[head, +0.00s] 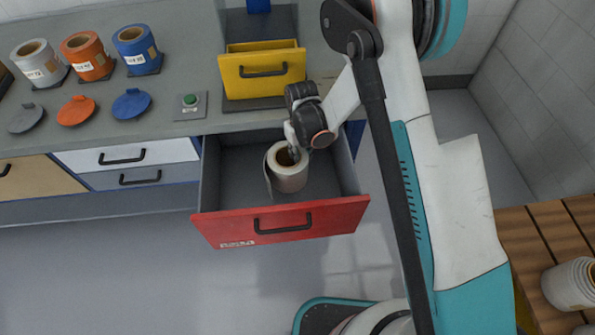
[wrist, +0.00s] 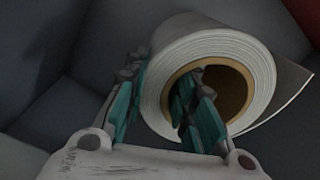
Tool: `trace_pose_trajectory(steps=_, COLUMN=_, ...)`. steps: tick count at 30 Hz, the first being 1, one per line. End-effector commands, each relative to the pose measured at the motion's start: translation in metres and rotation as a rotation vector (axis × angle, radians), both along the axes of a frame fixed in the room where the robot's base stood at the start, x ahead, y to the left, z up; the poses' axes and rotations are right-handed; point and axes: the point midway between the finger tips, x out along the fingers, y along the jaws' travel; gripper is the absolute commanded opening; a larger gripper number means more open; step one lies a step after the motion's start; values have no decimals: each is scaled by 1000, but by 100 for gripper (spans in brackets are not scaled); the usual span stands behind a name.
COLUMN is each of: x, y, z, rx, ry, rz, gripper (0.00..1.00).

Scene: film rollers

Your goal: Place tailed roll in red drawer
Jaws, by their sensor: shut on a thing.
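The tailed roll (head: 290,173) is a whitish film roll with a brown core and a loose flap of film at its side. It is inside the open red drawer (head: 283,222), near the drawer's middle. In the wrist view the roll (wrist: 205,52) shows its end face, with the tail at the right. My gripper (wrist: 160,100) is shut on the roll's wall, one finger inside the core and the other outside. In the head view my gripper (head: 292,150) reaches down into the drawer from the upper right. Whether the roll touches the drawer floor is hard to tell.
A yellow drawer box (head: 262,72) stands on the counter above the red drawer. A green button (head: 190,101) is to its left. More rolls (head: 570,284) stand on a wooden surface at lower right.

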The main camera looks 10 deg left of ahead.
Motion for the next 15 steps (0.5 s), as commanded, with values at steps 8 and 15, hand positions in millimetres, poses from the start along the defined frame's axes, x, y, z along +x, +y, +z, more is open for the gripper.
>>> trace_pose_trajectory(steps=8, x=0, y=0, z=-34, rx=0, ry=0, rz=-1, gripper=0)
trace_pose_trajectory(steps=15, x=0, y=0, z=-60, rx=0, ry=0, rz=-1, gripper=0)
